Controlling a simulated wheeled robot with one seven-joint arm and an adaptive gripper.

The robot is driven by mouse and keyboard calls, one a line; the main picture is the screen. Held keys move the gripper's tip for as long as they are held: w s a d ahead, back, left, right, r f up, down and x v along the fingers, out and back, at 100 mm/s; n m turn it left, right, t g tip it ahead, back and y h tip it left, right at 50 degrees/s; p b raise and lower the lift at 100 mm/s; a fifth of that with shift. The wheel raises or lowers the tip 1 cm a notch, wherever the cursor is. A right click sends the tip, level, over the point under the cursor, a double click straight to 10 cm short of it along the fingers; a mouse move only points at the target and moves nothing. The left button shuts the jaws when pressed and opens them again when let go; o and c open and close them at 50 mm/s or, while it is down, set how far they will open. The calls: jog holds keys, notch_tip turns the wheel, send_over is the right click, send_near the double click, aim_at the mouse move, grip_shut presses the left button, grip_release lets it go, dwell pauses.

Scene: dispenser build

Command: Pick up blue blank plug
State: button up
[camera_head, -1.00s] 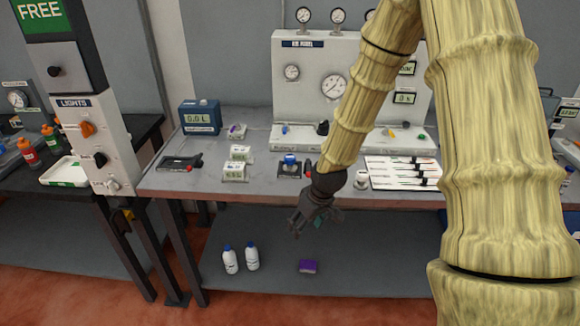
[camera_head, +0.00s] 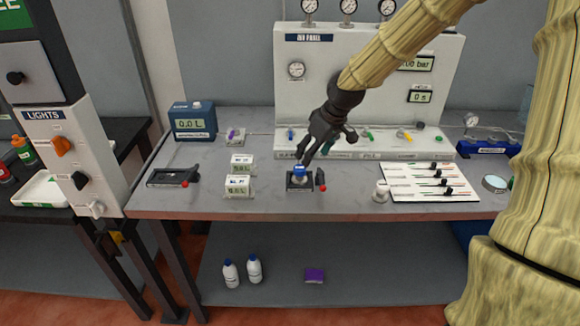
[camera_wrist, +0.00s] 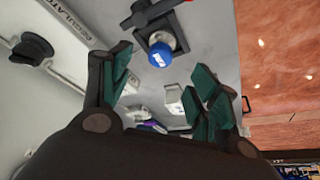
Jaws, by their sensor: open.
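A small blue piece (camera_head: 290,135) stands at the left of the panel's ledge; it may be the blue blank plug, but it is too small to tell. The cap shows large in the wrist view (camera_wrist: 161,54), beyond the fingertips. My gripper (camera_head: 326,148) is open and empty, above and slightly right of the cap, in front of the ledge. Its green-padded fingers stand apart in the wrist view (camera_wrist: 162,82), with nothing between them.
The gauge panel (camera_head: 390,75) stands behind the gripper. A red-tipped lever (camera_head: 321,181) is right of the cap's holder, and label blocks (camera_head: 240,186) are left. A white knob (camera_head: 381,191) and slider board (camera_head: 432,181) are right. Bare bench lies between.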

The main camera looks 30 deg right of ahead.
aim_at(301, 168)
jog(key=x, duration=0.4)
jog(key=shift+w+p, duration=0.3)
jog(key=shift+p, duration=0.05)
jog(key=shift+w+a+f, duration=0.1)
jog(key=shift+a+f, duration=0.05)
jog(key=shift+f, duration=0.3)
jog(key=shift+p+x, duration=0.65)
jog(key=shift+x, duration=2)
jog(key=shift+w+a+r, duration=0.1)
jog(key=shift+w, duration=0.05)
jog(key=shift+c, duration=0.4)
jog(key=c, duration=1.1)
